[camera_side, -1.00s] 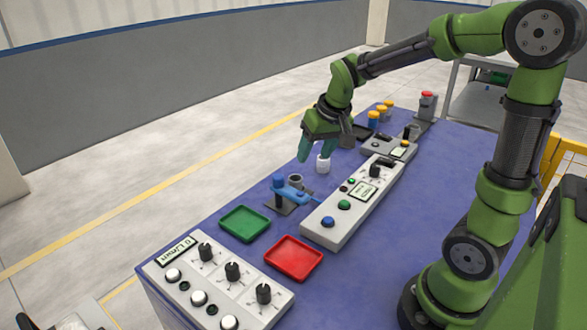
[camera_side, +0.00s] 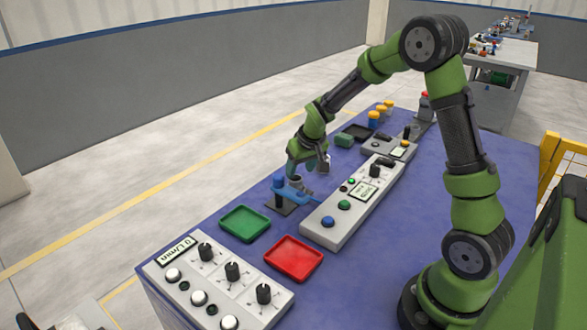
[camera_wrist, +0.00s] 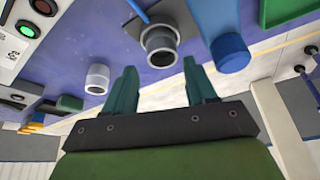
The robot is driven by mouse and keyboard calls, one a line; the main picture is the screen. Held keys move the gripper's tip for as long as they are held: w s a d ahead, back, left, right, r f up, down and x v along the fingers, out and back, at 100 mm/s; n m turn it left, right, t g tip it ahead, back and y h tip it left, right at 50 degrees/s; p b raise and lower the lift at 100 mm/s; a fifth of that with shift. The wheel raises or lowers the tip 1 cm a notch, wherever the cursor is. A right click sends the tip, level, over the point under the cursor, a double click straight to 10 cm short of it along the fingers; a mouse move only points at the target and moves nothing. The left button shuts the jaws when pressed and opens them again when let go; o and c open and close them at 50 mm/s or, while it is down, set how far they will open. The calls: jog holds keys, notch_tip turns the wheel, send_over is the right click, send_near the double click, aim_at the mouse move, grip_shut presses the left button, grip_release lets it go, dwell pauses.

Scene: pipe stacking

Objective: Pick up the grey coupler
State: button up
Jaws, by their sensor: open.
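A mid-grey, hollow round piece (camera_wrist: 161,42) stands on a dark plate in the wrist view, beside a blue upright part (camera_wrist: 231,52). It looks like the grey coupler. A paler, whitish-grey hollow cylinder (camera_wrist: 97,79) stands apart on the purple table, to the left. My gripper (camera_wrist: 158,78) is open and empty, with the darker grey piece beyond the gap between its teal fingers. In the side view my gripper (camera_side: 302,170) is low over the table, just behind the blue part (camera_side: 280,184). It hides much of the grey piece there. The whitish cylinder (camera_side: 325,168) is partly covered.
A green tray (camera_side: 245,223) and a red tray (camera_side: 293,258) lie nearer the camera. A long control box (camera_side: 340,216) runs close on the right. A dark green block (camera_side: 344,140) and a black tray (camera_side: 358,131) lie behind the gripper. Open purple table lies to the right.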

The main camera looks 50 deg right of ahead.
aim_at(296, 179)
jog(key=x, duration=0.5)
jog(key=shift+a+f, duration=0.2)
jog(key=shift+r, duration=0.1)
jog(key=c, duration=0.9)
